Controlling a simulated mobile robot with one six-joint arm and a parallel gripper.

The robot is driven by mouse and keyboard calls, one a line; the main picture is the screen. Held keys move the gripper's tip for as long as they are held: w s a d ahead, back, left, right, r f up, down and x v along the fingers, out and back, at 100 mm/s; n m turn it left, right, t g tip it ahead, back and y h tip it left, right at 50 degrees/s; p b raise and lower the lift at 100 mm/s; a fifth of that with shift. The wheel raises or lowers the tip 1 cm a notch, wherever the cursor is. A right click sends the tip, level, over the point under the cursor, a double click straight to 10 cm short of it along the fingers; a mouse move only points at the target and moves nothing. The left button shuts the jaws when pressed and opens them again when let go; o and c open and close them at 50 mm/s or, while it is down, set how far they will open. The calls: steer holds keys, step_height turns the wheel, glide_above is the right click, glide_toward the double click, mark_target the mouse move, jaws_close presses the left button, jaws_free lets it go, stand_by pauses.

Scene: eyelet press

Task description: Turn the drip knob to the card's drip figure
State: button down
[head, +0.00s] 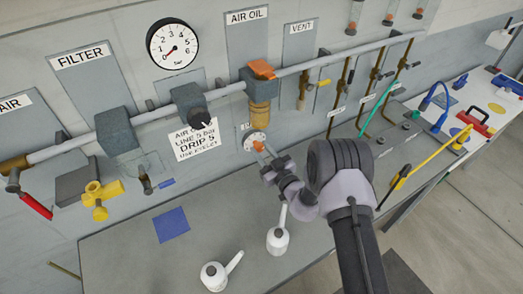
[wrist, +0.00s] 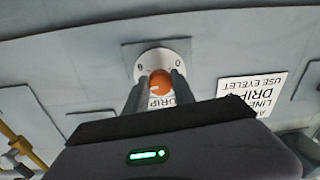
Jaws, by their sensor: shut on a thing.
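The orange drip knob (wrist: 160,83) sits on a round white dial (wrist: 152,60) on the wall. A figure shows on each side of the dial, upside down in the wrist view. In the head view the dial (head: 254,139) is below the AIR OIL unit. My gripper (wrist: 160,78) is shut on the knob, one finger on each side. The head view also shows my gripper (head: 264,154) at the dial. I cannot tell which figure the knob points at. The white card (head: 197,140) seems to read "LINE 5 BAR" and "DRIP 5"; it is upside down in the wrist view (wrist: 252,98).
A pipe (head: 290,72) with the AIR OIL unit (head: 262,92) runs above the dial. A black knob (head: 199,117) is above the card. Two white oil cans (head: 278,239) stand on the bench, near a blue square (head: 172,224). A gauge (head: 172,45) hangs upper left.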

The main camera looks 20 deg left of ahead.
stand_by(0.3)
steer(key=c, duration=1.1)
jaws_free()
steer(key=shift+o, duration=0.2)
steer(key=v, duration=1.7)
steer(key=shift+s, duration=0.2)
steer(key=shift+d, duration=0.1)
